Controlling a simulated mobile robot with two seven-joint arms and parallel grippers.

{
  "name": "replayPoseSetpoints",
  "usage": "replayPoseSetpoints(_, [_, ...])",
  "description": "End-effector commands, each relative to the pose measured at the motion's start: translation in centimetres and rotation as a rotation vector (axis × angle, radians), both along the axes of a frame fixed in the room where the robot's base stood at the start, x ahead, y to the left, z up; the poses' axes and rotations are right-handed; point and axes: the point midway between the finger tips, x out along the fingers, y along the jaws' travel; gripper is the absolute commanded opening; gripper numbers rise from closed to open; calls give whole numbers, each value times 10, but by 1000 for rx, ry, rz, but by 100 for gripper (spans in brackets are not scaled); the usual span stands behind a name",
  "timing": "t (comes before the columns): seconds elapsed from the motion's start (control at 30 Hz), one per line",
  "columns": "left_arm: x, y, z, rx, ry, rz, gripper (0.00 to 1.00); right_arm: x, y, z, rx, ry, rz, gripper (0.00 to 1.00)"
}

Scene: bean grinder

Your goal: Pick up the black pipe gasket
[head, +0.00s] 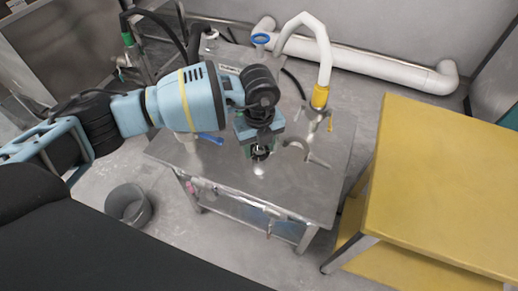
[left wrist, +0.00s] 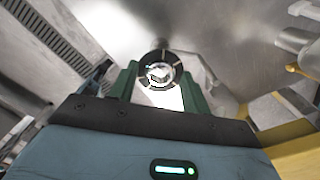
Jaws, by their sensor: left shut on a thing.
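My left gripper (head: 262,150) is over the metal table, pointing down. In the left wrist view its two green fingers (left wrist: 160,88) are shut on the black pipe gasket (left wrist: 159,66), a dark ring with light marks around its rim and a bright centre. The ring sits between the fingertips. In the head view the gasket is small and dark at the fingertips, mostly hidden by the gripper. I cannot tell whether it touches the tabletop. My right gripper is not in view.
The metal table (head: 220,172) has a white curved pipe with a yellow collar (head: 320,97) and a metal fitting (head: 305,150) right of the gripper. A yellow table (head: 440,190) stands at the right. A grey bucket (head: 128,205) is on the floor at the left.

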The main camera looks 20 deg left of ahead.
Motion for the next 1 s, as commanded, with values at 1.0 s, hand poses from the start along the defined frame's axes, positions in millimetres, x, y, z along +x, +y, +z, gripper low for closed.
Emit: replayPoseSetpoints(1.0, [-81, 75, 50, 4, 1, 2, 26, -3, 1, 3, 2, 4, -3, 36])
